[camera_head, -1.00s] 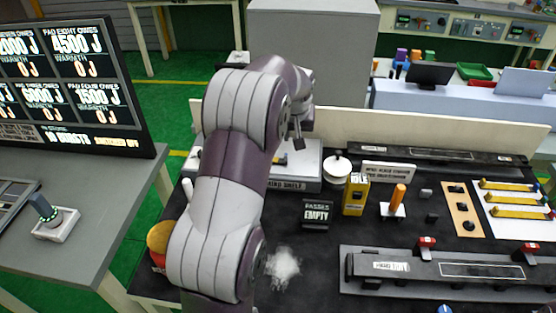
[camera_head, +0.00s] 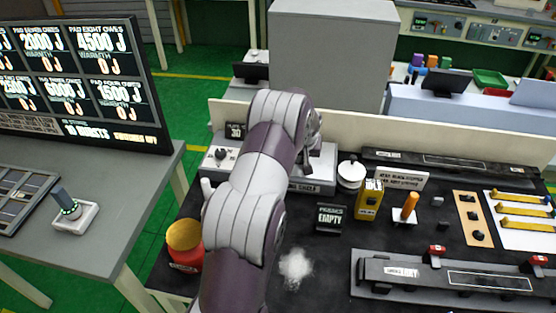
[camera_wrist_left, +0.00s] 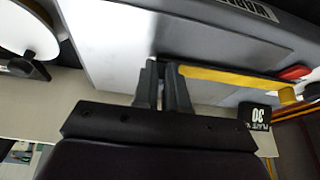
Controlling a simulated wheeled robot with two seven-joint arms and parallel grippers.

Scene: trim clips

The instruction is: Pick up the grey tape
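I cannot pick out the grey tape with certainty. My left arm reaches over the grey-white shelf (camera_head: 325,165) and hides the hand in the head view. In the left wrist view, my left gripper's fingers (camera_wrist_left: 162,68) are close together over the shelf edge, beside a yellow strip (camera_wrist_left: 225,78); their grip is unclear.
A black "EMPTY" sign (camera_head: 331,218), a yellow box (camera_head: 369,200) and an orange peg (camera_head: 410,206) stand mid-bench. A long black fixture (camera_head: 455,275) lies at front right. A red jar with a yellow top (camera_head: 185,245) stands left of my arm. A low cream wall (camera_head: 450,140) closes the back.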

